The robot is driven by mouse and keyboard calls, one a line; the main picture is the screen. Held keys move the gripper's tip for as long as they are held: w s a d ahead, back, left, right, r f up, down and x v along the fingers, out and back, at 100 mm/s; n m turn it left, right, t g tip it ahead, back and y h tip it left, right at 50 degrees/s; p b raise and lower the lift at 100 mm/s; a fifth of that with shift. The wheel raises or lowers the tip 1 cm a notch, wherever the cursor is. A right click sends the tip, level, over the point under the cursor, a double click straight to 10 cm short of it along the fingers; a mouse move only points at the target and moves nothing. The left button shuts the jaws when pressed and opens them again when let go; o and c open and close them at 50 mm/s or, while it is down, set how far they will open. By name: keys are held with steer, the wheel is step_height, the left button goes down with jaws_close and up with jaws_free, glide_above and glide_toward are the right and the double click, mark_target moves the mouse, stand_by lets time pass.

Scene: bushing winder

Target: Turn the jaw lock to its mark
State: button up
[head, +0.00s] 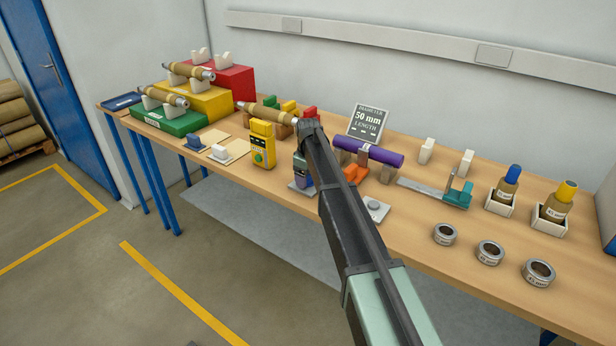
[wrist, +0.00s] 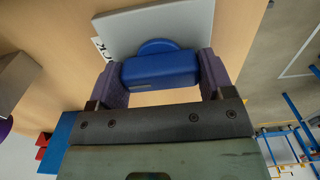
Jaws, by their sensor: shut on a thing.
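The jaw lock's blue handle (wrist: 160,69) is a rounded bar with a round blue hub behind it, on a light grey plate (wrist: 195,22). Part of a printed label, ending in "CK", shows at the plate's left edge. My gripper (wrist: 161,73) has one purple-grey finger on each end of the bar and is shut on it. In the head view my gripper (head: 302,177) points down at the grey plate (head: 297,188) near the table's front edge; the blue handle is hidden there. I cannot make out the mark in either view.
A yellow device (head: 262,146) stands left of my gripper. To the right are a purple roll (head: 372,153) on supports, an orange part (head: 354,173) and a small plate with a round knob (head: 376,208). Metal rings (head: 490,253) lie farther right. Open floor lies in front.

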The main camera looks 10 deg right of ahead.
stand_by(0.3)
steer(key=o, duration=0.9)
step_height(320, 180, up, 11)
steer(key=p, duration=1.1)
steer(key=shift+f, duration=0.1)
steer(key=s+m, duration=0.3)
steer(key=s, duration=1)
steer(key=s+m, duration=0.3)
steer(key=s, duration=0.9)
steer(key=s+m, duration=0.3)
steer(key=s, duration=1)
steer(key=shift+s, duration=0.3)
